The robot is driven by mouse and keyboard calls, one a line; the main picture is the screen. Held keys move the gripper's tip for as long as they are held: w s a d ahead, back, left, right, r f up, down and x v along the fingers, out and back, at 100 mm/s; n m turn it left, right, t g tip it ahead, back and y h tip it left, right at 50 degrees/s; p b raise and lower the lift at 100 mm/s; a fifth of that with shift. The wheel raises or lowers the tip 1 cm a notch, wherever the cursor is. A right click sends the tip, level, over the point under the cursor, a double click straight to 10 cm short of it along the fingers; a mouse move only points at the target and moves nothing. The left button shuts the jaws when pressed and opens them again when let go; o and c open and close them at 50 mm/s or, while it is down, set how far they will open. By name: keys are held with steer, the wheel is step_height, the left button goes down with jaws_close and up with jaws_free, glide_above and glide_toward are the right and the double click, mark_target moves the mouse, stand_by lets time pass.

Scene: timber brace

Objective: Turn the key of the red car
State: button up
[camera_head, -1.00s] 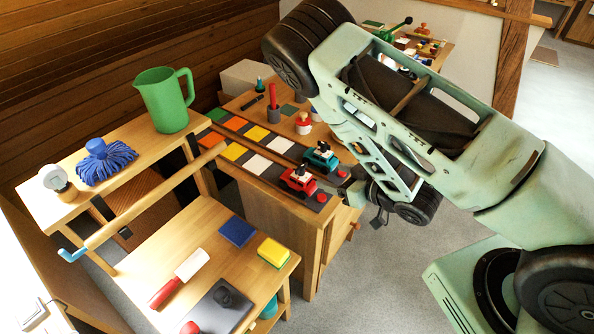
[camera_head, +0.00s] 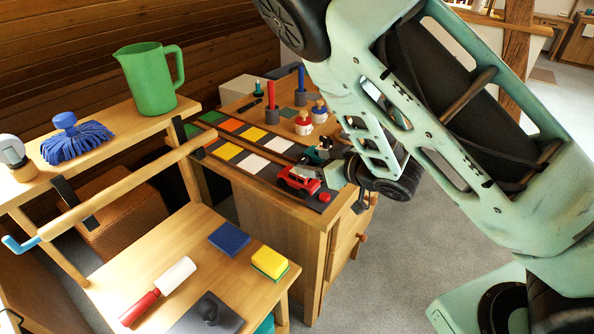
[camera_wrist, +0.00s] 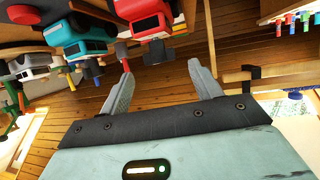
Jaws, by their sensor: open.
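The red car (camera_head: 298,181) stands on the dark strip at the front edge of the wooden cabinet top, in front of the teal car (camera_head: 316,156). My gripper (camera_head: 334,176) is just right of the red car in the head view, partly hidden by my arm. In the wrist view, which looks upside down, the red car (camera_wrist: 146,17) is at the top. A dark flat tab (camera_wrist: 155,52), perhaps its key, sticks out towards my gripper (camera_wrist: 160,69). The open fingers point at it with nothing between them. The teal car (camera_wrist: 78,35) is left of it.
A red knob (camera_head: 324,197) sits by the cabinet edge, close to the red car. Red and blue pegs and small figures (camera_head: 303,123) stand behind.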

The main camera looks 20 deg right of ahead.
mark_target(302, 160)
steer(key=x, duration=0.7)
steer(key=shift+w+a, duration=0.1)
steer(key=c, duration=1)
